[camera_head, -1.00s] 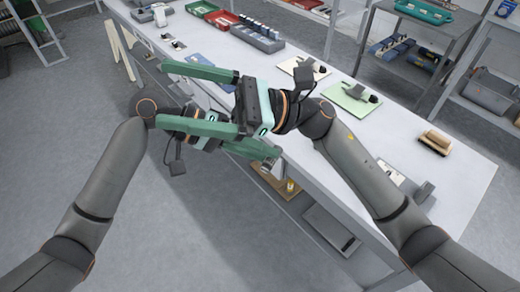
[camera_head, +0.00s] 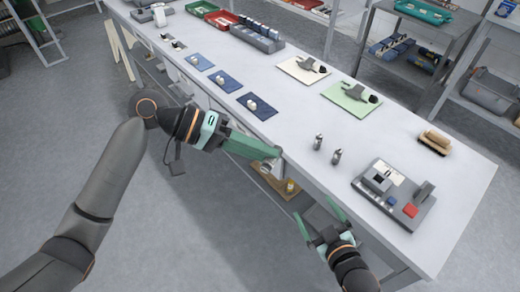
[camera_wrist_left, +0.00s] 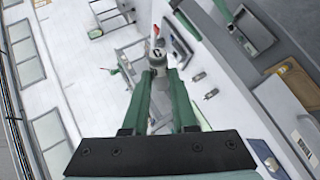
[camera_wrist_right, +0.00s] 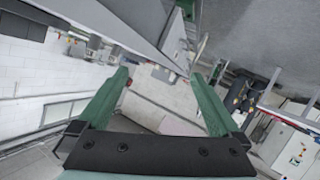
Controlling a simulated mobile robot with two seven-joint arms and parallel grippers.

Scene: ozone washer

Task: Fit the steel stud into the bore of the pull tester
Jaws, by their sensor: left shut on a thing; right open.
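My left gripper (camera_head: 276,153) is shut on a grey metal cylinder, which looks like the steel stud (camera_wrist_left: 157,58), marked with a dark letter C. In the left wrist view the stud sits between the fingertips. In the head view the hold is in front of the table's near edge. My right gripper (camera_head: 322,228) is open and empty, below and left of the tester, off the table edge.
Two small metal cylinders (camera_head: 328,150) stand left of the tester. A brush (camera_head: 434,142) lies behind it. Blue mats (camera_head: 228,81) with small pale parts, a cream mat (camera_head: 303,70) and a green mat (camera_head: 350,98) lie further along. The table around the two cylinders is clear.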

